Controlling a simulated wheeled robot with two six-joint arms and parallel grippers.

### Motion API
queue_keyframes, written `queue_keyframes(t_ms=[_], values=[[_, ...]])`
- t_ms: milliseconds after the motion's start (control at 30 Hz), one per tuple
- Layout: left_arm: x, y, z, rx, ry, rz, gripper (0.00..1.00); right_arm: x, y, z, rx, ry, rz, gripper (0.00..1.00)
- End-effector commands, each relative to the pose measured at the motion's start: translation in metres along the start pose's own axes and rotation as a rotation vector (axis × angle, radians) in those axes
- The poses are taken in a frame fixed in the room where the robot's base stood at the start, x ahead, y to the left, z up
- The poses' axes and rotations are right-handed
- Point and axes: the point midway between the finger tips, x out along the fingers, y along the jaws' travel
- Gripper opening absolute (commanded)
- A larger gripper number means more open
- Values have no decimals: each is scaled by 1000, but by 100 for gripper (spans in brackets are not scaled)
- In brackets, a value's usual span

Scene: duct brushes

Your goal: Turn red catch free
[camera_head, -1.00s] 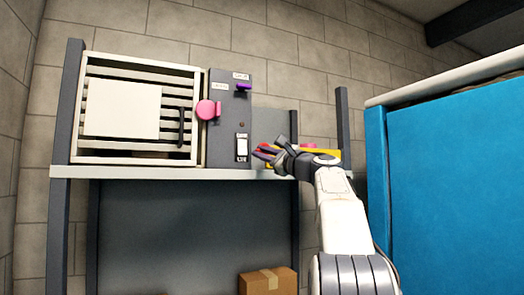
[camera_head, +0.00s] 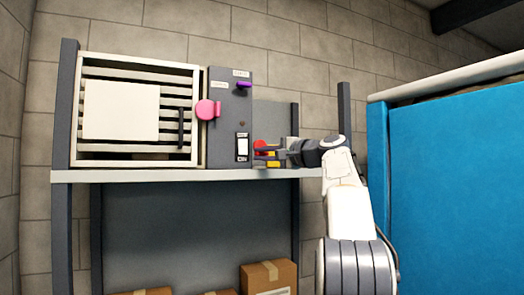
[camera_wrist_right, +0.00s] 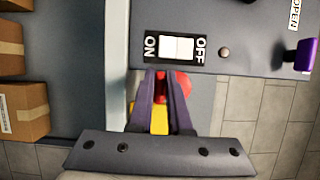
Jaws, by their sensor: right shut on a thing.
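The red catch (camera_head: 260,147) is a rounded red piece with yellow parts (camera_head: 273,164) beside and below it, just right of the dark control panel (camera_head: 228,100). My right gripper (camera_head: 268,153) reaches it from the right. In the right wrist view, the right gripper's dark fingers (camera_wrist_right: 161,82) are close together with red between them, and the red disc (camera_wrist_right: 184,84) shows beside one finger. A yellow block (camera_wrist_right: 158,118) shows between and behind the fingers. The fingers hide part of the catch. My left gripper is not in view.
A louvred unit (camera_head: 140,154) with a white plate stands on the shelf (camera_head: 150,176), with a pink round handle (camera_head: 207,110) at its right edge. The panel carries a white switch (camera_head: 242,147) and a purple lever (camera_head: 243,85). A blue cabinet (camera_head: 450,180) stands right.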

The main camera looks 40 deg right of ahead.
Motion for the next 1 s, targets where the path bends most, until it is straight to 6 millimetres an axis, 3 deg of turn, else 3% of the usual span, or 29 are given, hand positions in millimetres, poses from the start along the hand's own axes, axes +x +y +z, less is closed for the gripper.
queue_keyframes(t_ms=[600, 633, 700, 1000], values=[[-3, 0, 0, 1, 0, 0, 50, 0, 2, -4, -39, 9, 19, 0], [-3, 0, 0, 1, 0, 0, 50, 0, 2, -4, -39, 9, 19, 20], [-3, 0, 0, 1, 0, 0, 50, 0, 2, -4, -39, 9, 19, 46], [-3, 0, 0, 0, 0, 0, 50, 0, 1, -1, -39, 4, 16, 46]])
